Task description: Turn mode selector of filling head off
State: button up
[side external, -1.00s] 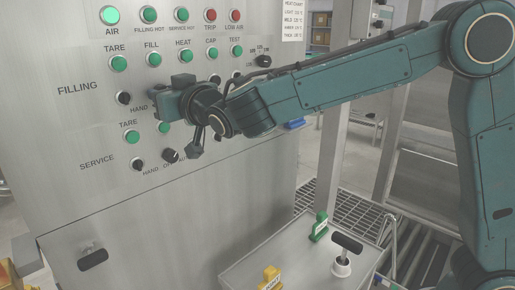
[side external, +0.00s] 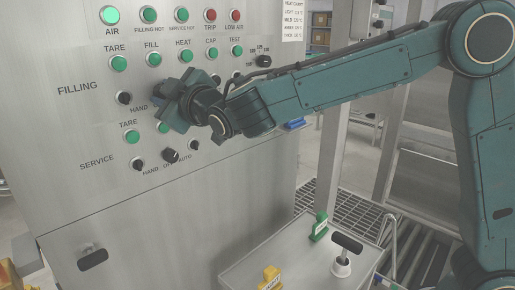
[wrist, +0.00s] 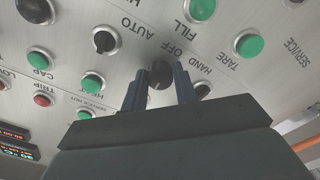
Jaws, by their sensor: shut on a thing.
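The mode selector (wrist: 160,76) is a dark round knob on the steel panel, in the FILLING row. In the wrist view it sits between my fingers, beside the upside-down labels HAND, OFF and AUTO. My gripper (wrist: 160,88) is shut on this knob, one finger on each side. In the side view my gripper (side external: 166,100) is tilted against the panel and hides the knob. Which label the knob points to cannot be told, as its pointer is not clear.
Another selector (wrist: 105,40) and a left-hand knob (side external: 124,98) flank it in the row. Green buttons (side external: 119,63) are close above, and a SERVICE row with a selector (side external: 170,156) lies below.

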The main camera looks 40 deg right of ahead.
jog(key=shift+n, duration=0.6)
jog(key=o, duration=1)
jog(key=shift+c, duration=0.2)
jog(key=shift+s, duration=0.1)
jog(key=s, duration=1.3)
jog(key=shift+s, duration=0.3)
jog(key=shift+d, duration=0.1)
